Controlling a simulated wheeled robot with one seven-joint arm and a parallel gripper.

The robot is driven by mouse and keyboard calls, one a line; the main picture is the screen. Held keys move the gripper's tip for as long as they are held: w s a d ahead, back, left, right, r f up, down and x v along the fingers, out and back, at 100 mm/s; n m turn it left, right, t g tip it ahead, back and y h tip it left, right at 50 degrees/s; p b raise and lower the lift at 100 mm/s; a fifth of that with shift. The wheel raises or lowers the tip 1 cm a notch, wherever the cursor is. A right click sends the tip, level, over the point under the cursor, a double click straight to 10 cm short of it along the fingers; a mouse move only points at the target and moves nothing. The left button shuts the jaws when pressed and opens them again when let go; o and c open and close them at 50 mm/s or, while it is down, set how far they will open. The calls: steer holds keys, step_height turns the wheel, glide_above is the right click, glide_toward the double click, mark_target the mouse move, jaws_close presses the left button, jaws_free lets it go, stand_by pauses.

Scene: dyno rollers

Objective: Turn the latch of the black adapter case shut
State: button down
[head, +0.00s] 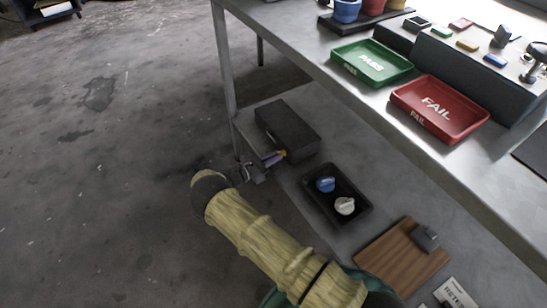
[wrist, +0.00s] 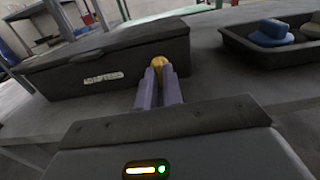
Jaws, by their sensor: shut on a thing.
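The black adapter case (head: 287,126) sits on the low shelf under the table in the head view, with its lid down. It also shows in the wrist view (wrist: 110,62), with a white label on its front. The latch (wrist: 159,62) is a small yellow piece on the case's front, toward the right end. My gripper (wrist: 161,82) has its two purple fingers shut on the latch. In the head view the gripper (head: 274,157) is small at the case's near side, and the latch is mostly hidden by the fingers.
A black tray (head: 349,214) with a blue knob (head: 325,184) and a white knob (head: 345,206) stands right of the case. A wooden board (head: 385,262) lies farther right. The table above holds a green PASS tray (head: 371,62) and a red FAIL tray (head: 438,107); its leg (head: 224,65) stands near the case.

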steer(key=shift+a, duration=0.1)
steer(key=c, duration=1.8)
jaws_free()
steer(key=p+v, duration=0.2)
steer(key=v, duration=1.5)
steer(key=shift+s+a+p, duration=0.15)
steer(key=shift+s+p, duration=0.1)
steer(key=shift+p, duration=0.15)
